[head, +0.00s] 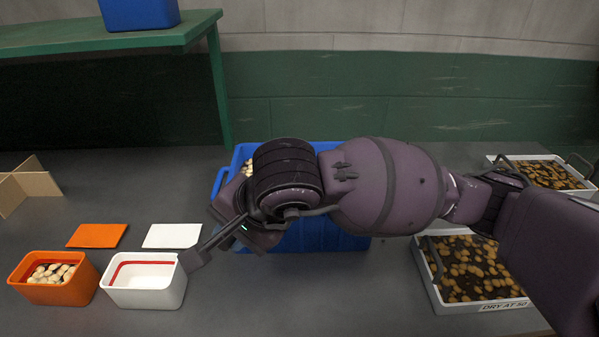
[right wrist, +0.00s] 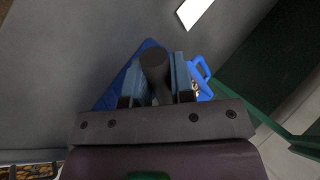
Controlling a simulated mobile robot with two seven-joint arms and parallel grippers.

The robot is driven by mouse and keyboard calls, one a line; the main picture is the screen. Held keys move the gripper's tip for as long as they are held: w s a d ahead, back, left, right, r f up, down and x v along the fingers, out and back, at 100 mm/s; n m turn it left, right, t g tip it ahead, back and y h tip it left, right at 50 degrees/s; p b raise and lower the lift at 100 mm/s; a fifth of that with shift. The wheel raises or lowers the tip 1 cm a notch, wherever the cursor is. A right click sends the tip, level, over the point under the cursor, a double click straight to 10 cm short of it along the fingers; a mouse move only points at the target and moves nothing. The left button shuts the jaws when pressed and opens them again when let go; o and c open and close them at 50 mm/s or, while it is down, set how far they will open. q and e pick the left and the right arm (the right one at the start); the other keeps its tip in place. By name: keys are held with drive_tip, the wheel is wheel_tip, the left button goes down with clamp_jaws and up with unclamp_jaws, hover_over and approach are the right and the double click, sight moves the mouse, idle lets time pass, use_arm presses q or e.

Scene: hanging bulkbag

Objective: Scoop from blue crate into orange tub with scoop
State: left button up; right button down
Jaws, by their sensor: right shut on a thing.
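The blue crate (head: 330,242) stands mid-table in the head view, largely hidden behind my right arm; pale pieces (head: 247,167) show at its back left. The orange tub (head: 55,292) at the front left holds pale round pieces. In the right wrist view my right gripper (right wrist: 158,80) is shut on a dark handle with a rounded end, which I take as the scoop (right wrist: 154,64). The blue crate (right wrist: 118,88) shows behind the gripper there. The scoop's bowl is hidden, so I cannot tell its load. My left gripper is not in view.
A white tub (head: 145,294) with a red line inside stands right of the orange tub. Orange (head: 97,235) and white (head: 173,236) cards lie behind them. Trays of brown pieces (head: 437,299) (head: 542,160) stand right. A cardboard divider (head: 38,182) is far left; a green shelf (head: 95,38) stands behind.

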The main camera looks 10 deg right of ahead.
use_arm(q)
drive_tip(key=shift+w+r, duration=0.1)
use_arm(e)
drive_tip(key=shift+s+a+r+p, duration=0.7)
drive_tip(key=shift+s+a+r, duration=0.2)
drive_tip(key=shift+s+a, duration=0.3)
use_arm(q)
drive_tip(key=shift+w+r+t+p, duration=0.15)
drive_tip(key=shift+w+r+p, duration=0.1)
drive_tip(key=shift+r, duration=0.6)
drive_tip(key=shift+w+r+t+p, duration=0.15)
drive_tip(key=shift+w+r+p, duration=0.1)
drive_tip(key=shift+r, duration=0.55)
use_arm(e)
drive_tip(key=shift+s+a+r, duration=0.3)
drive_tip(key=shift+s+a, duration=0.2)
drive_tip(key=shift+s+a+r, duration=0.25)
drive_tip(key=shift+s+a, duration=0.2)
drive_tip(key=shift+s, duration=0.05)
